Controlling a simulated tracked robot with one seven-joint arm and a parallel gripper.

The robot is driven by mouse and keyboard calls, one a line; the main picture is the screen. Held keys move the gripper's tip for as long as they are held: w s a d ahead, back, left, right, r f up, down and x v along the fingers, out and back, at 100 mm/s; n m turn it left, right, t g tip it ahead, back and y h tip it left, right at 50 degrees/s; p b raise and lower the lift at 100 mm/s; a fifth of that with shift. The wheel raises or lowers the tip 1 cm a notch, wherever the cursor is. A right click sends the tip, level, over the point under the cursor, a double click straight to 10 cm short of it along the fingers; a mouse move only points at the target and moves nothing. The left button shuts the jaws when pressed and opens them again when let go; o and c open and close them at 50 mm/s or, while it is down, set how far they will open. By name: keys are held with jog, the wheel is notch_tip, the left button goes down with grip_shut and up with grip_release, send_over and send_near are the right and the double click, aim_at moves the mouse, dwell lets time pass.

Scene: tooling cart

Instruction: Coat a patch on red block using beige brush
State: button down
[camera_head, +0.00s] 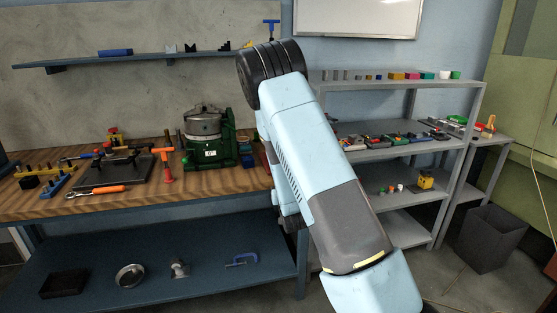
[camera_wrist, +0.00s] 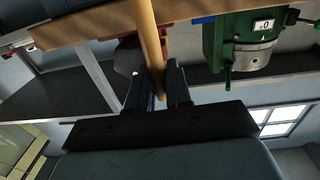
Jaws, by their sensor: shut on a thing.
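My gripper (camera_wrist: 158,95) shows in the wrist view, shut on a pale beige round handle that I take for the beige brush (camera_wrist: 147,35). The handle runs up out of the picture, and its bristles are not visible. Behind the handle, a red piece (camera_wrist: 166,42) shows at the bench edge. It is partly covered, and I cannot tell whether it is the red block. The brush looks apart from any surface, though this is hard to judge. In the head view my arm hides the gripper and brush.
A green machine (camera_head: 208,150) stands on the wooden bench, left of my arm; it also shows in the wrist view (camera_wrist: 252,38). A black fixture (camera_head: 115,170) and an orange-handled tool (camera_head: 95,190) lie further left. Grey shelves (camera_head: 395,155) with small blocks stand right.

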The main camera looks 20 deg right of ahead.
jog(key=s+f+y, duration=0.1)
jog(key=s+f, duration=0.2)
jog(key=f, duration=0.6)
jog(key=shift+s+a+f+n, duration=0.15)
jog(key=shift+f+n, duration=0.05)
jog(key=shift+n, duration=0.1)
jog(key=shift+a, duration=0.1)
